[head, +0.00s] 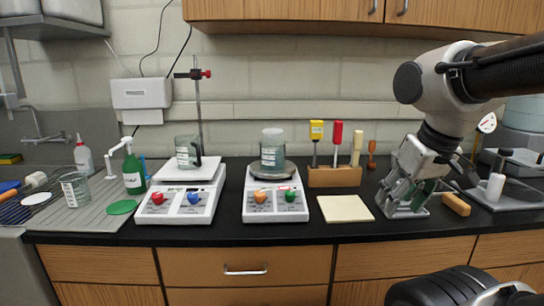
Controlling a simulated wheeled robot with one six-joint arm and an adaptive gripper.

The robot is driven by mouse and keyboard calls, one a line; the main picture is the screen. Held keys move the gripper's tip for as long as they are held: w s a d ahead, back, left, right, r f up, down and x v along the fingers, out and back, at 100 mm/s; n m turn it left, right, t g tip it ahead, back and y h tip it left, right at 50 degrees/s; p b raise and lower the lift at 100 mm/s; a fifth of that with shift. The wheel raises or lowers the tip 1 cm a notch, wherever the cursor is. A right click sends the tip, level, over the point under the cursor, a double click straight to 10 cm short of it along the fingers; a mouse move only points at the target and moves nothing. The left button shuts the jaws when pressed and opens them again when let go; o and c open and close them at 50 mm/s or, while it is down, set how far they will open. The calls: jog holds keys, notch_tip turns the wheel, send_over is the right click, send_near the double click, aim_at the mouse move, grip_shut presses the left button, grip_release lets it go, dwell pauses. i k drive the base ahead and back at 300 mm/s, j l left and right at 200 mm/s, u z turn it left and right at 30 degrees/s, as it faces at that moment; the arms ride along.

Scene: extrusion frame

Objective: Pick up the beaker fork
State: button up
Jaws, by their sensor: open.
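My gripper (404,208) is at the right of the black counter, pointing down, with its fingertips low near the counter top. It is open. A short tan wooden handle (455,204) lies on the counter just right of the gripper; its other end is hidden or not clear. I cannot tell for certain whether it belongs to the beaker fork. No other piece is clearly a beaker fork. Whether anything lies between the fingers cannot be made out.
A wooden rack (335,177) holds upright tools with yellow, red and cream handles. A cream pad (345,208) lies left of the gripper. Two hot plates (180,202) (275,203) bear glass vessels. A balance-like device (515,178) stands at the right.

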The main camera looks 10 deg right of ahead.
aim_at(449, 198)
jog(key=z, duration=1.3)
jog(key=i+j+z, duration=0.25)
jog(key=j, duration=0.2)
